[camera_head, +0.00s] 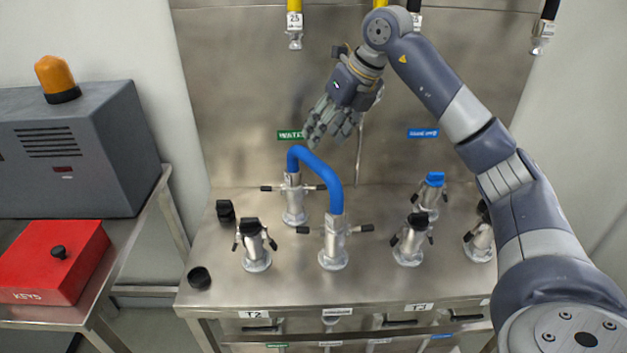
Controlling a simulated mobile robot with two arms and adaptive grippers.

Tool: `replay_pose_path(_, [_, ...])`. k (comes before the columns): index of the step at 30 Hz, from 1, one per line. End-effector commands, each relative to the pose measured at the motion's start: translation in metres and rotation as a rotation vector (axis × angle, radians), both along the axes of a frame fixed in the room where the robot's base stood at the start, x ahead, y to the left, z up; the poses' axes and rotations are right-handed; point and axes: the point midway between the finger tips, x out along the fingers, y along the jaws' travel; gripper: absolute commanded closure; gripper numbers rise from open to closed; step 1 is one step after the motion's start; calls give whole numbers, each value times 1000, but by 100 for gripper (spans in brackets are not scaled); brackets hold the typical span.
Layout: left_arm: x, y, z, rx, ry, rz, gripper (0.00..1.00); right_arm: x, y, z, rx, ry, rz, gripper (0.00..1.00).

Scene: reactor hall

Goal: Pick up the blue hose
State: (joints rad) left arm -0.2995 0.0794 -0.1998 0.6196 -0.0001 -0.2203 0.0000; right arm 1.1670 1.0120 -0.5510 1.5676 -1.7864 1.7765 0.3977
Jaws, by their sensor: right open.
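The blue hose (322,173) is a short arch that joins two upright metal couplings, a rear one (293,203) and a front one (333,243), on the steel bench. Both couplings have side levers with dark grips. My right gripper (330,130) is open and empty. In the picture it shows just above the hose, near its rear bend, with its fingers pointing down and left. I cannot tell exactly how far apart they are in depth. My left gripper is not in view.
Other couplings stand on the steel bench (300,288), one with a blue cap (434,180). Loose black caps (199,278) lie at its left. Hose ends (294,25) hang above. A red box (52,262) and a grey machine (80,150) stand at left.

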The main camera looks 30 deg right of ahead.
Motion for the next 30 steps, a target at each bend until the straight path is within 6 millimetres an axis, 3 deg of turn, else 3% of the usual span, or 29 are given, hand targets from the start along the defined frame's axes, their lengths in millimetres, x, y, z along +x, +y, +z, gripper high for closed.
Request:
replay_pose_path(9, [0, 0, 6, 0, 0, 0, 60, 14, 3, -39, -12, 16, -12, 50])
replay_pose_path(14, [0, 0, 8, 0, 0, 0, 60, 18, 4, -50, -13, 12, -12, 50])
replay_pose_path(24, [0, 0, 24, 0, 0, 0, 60, 33, 8, -90, -11, 12, -10, 50])
replay_pose_path(30, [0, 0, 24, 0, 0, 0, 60, 37, 9, -98, -12, 10, -10, 50])
